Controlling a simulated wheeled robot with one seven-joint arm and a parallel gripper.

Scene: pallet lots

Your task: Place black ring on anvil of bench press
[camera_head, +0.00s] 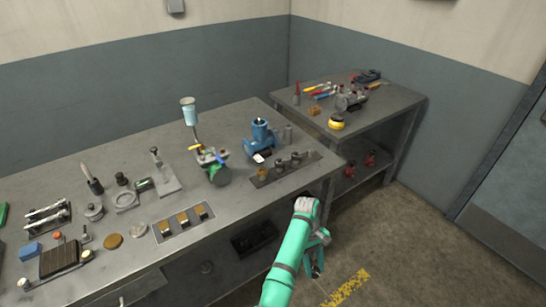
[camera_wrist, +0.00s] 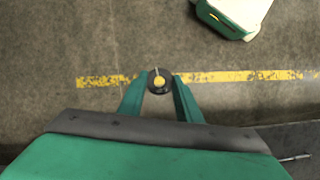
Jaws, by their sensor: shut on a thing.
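My gripper (camera_wrist: 160,84) is shut on a small black ring (camera_wrist: 151,83). In the head view my gripper (camera_head: 318,268) hangs low in front of the bench, over the floor; the ring is not clear there. On the bench stand a blue machine (camera_head: 262,137) and a small grey upright stand with a flat base (camera_head: 166,181). I cannot tell for sure which is the bench press, and no anvil is clearly visible.
The long grey bench (camera_head: 120,155) holds a plate with several round parts (camera_head: 283,170), a green-and-grey device (camera_head: 213,168) and a tray with brass blocks (camera_head: 183,220). A side table (camera_head: 395,100) carries tools and a yellow-black roll (camera_head: 336,122). Open floor (camera_head: 420,240) lies right.

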